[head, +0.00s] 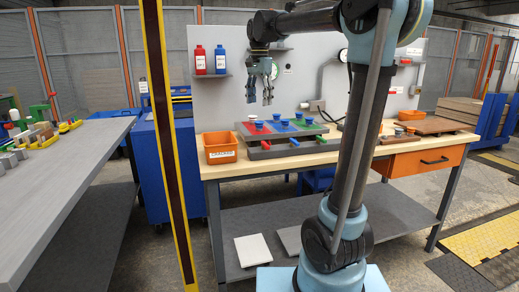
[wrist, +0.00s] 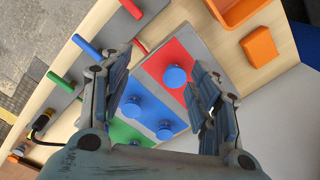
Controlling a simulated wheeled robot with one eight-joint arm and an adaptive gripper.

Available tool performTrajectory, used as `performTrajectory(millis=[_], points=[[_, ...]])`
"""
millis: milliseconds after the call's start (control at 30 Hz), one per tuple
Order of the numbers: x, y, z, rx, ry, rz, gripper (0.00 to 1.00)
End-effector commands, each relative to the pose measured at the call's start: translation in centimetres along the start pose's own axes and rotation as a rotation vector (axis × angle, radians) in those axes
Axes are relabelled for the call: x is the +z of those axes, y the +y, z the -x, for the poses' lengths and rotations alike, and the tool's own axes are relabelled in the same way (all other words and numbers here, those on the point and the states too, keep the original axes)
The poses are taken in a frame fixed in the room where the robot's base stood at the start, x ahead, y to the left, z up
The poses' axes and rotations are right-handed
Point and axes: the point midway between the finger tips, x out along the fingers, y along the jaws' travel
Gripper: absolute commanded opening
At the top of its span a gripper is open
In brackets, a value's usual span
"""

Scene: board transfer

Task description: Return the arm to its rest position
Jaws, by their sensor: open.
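My gripper (head: 259,98) hangs from the arm above the workbench, fingers pointing down, apart and empty. In the wrist view my gripper (wrist: 160,64) shows its two fingers spread on either side of the board. The board (head: 275,129) has red, blue and green areas with several blue round knobs. It lies flat on the bench below the gripper, with a clear gap between them. In the wrist view the board (wrist: 188,54) is partly covered by the fingers. My arm rises from its base at the centre right and reaches left over the bench.
A grey tray (head: 262,155) with red and green handled pieces lies in front of the board. An orange bin (head: 219,147) stands at the bench's left. Red (head: 200,61) and blue (head: 220,60) bottles stand on a back-panel shelf. A yellow-black post (head: 168,140) stands left of the bench.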

Motion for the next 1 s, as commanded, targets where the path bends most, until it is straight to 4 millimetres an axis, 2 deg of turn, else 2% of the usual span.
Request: performTrajectory(millis=[267, 367, 667, 1000], points=[[0.4, 4.8, -2.2, -0.017, 0.013, 0.077, 0.56], [0.7, 7.5, -3.6, -0.026, 0.022, 0.121, 0.56], [2.7, 16.6, -9.9, -0.05, 0.059, 0.282, 0.56], [6.3, 25.5, -18.9, -0.062, 0.11, 0.467, 0.56]])
